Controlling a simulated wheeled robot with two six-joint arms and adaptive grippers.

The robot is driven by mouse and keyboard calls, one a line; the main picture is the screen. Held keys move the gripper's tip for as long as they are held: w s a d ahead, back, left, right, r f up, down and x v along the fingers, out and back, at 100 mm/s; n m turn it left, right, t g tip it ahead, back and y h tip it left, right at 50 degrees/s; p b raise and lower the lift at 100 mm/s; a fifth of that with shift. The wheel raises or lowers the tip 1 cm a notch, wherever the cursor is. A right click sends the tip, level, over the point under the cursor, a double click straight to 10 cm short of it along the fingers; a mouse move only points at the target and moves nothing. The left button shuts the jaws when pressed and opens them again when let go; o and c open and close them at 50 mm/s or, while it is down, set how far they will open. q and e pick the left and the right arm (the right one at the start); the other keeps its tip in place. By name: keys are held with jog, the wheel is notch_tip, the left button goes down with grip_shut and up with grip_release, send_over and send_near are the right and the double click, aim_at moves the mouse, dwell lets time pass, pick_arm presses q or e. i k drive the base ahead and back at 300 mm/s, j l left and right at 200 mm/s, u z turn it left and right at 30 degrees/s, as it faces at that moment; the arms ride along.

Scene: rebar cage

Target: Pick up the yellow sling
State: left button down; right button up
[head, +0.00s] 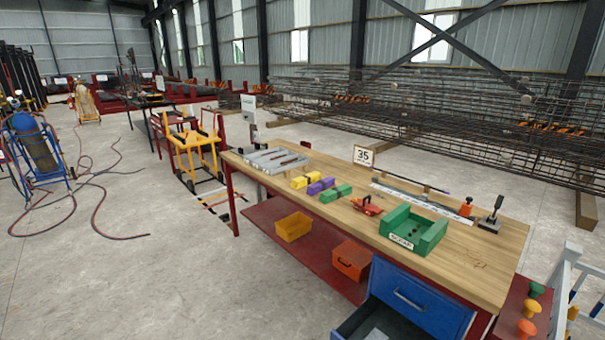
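A yellow sling (300,182), seen as a small folded bundle, lies on the wooden top of the workbench (461,262). It is at the left end of a short row, with a purple bundle (321,186) and then a green bundle (336,193) to its right. Whether the bundles touch is too small to tell. Neither of my grippers shows in the head view.
A grey slotted piece (275,160) lies left of the sling. A red tool (367,206) and a green tray (391,220) are to the right. The blue drawer (415,299) is below the bench top. Open concrete floor (185,270) lies to the left.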

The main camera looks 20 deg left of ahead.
aim_at(304, 180)
jog(key=i+j+u, duration=0.1)
jog(key=i+j, duration=2.15)
jog(key=i+l, duration=0.05)
jog(key=i, duration=0.05)
